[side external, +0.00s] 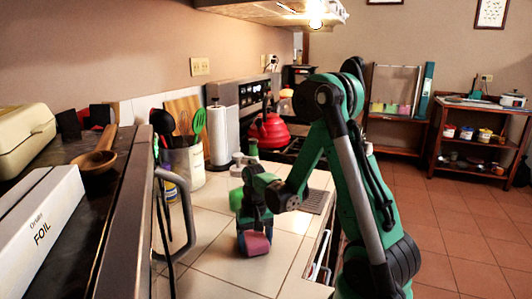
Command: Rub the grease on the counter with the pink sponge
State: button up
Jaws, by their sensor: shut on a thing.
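My gripper (254,226) points down over the pale tiled counter (215,262). It is shut on the pink sponge (258,243), which shows below the fingers. The sponge is at or very close to the tile surface; I cannot tell whether it is touching. I cannot make out the grease on the counter in this view. My arm hides part of the counter's right side.
A utensil crock (187,166), a paper towel roll (222,138) and a red kettle (270,132) stand behind the gripper. A foil box (42,228) and wooden ladle (96,162) lie on the raised ledge at left. Tiles in front of the sponge look clear.

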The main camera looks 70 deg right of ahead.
aim_at(248, 248)
jog(key=shift+d+f, duration=0.1)
jog(key=shift+d, duration=0.2)
jog(key=shift+a, duration=2.05)
jog(key=shift+r, duration=4.05)
